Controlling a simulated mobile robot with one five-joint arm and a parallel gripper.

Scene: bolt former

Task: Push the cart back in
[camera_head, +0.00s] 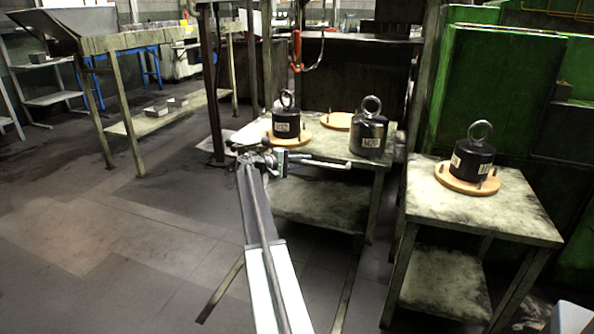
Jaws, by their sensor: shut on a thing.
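The cart (312,206) is a worn metal table with a lower shelf, standing just beyond my arm near the middle of the view. A light bar-shaped handle (325,163) runs along its front edge. My gripper (281,163) is at the left part of this handle and is shut on it; the fingertips are small and partly hidden. On the cart top are a dark weight with a ring (286,118) on a wooden disc, a second ringed weight (369,134), and another wooden disc (341,121).
A second metal table (525,212) with a ringed weight (472,160) on a wooden disc stands close on the right. Green machinery (500,90) is behind it. Two dark strips (221,290) lie on the floor before the cart. Open floor (120,250) is at left.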

